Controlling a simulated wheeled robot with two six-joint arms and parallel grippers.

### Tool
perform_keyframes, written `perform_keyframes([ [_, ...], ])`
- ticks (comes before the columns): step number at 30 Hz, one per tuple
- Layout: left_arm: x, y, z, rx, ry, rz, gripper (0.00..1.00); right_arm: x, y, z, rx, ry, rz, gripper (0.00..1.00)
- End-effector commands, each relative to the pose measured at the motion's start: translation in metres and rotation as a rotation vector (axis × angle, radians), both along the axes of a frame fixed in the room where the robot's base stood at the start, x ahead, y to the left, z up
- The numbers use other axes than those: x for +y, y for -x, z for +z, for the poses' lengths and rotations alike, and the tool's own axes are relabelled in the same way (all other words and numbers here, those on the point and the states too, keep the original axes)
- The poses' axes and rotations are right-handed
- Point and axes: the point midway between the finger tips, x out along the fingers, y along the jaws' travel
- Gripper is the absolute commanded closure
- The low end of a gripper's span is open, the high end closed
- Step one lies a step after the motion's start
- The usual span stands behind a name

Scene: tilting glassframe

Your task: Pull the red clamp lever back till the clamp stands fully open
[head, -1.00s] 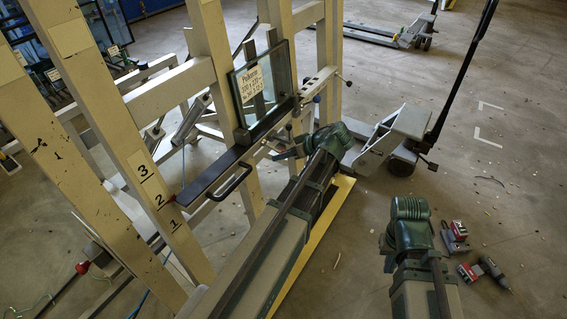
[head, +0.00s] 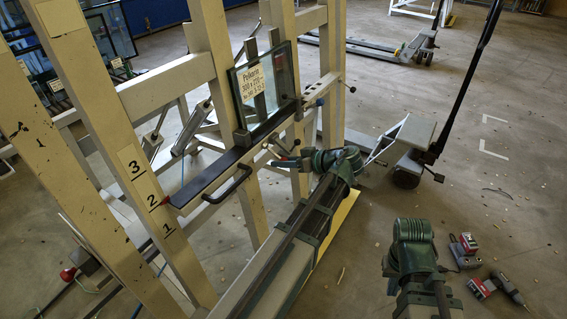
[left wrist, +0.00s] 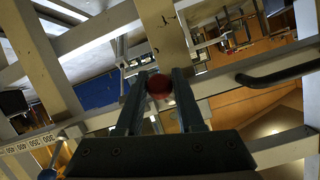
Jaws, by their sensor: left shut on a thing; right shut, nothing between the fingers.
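The red clamp lever shows in the left wrist view as a round red knob (left wrist: 159,86) between the two dark fingers of my left gripper (left wrist: 159,100), which is shut on it. In the head view my left gripper (head: 284,161) is at the dark ledge below the glass pane, left of my green wrist. The fingers and lever are small there, and how far the clamp is open cannot be told. The glass pane (head: 281,80) with a paper label stands upright on the beige frame (head: 212,70). My right arm is at lower right; its fingers are hidden.
A black bow handle (head: 232,187) sticks out from the frame's ledge. A pallet truck (head: 408,140) stands just beyond my left wrist. Red and grey power tools (head: 464,248) lie on the floor at right. The floor further right is mostly clear.

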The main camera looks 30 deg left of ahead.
Motion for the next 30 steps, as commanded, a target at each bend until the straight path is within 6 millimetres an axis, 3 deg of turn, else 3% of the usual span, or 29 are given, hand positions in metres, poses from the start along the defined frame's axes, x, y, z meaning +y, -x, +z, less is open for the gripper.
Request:
perform_keyframes([
  [2, 0.001, 0.0, -0.001, 0.0, 0.002, 0.002, 1.0, 0.0, 0.0, 0.0, 0.0, 0.0, 0.0, 1.0],
  [3, 0.001, 0.0, -0.001, 0.0, 0.002, 0.002, 0.61, 0.0, 0.0, 0.0, 0.0, 0.0, 0.0, 1.0],
  [8, 0.001, 0.0, -0.001, 0.001, 0.002, 0.001, 0.34, 0.0, 0.0, 0.0, 0.0, 0.0, 0.0, 1.0],
  [20, -0.007, 0.0, 0.005, 0.0, 0.001, -0.001, 0.34, 0.0, 0.0, 0.005, 0.0, 0.0, 0.0, 1.0],
  [30, -0.07, 0.002, 0.037, 0.0, 0.001, -0.003, 0.34, 0.0, 0.0, 0.037, 0.0, 0.0, 0.0, 1.0],
])
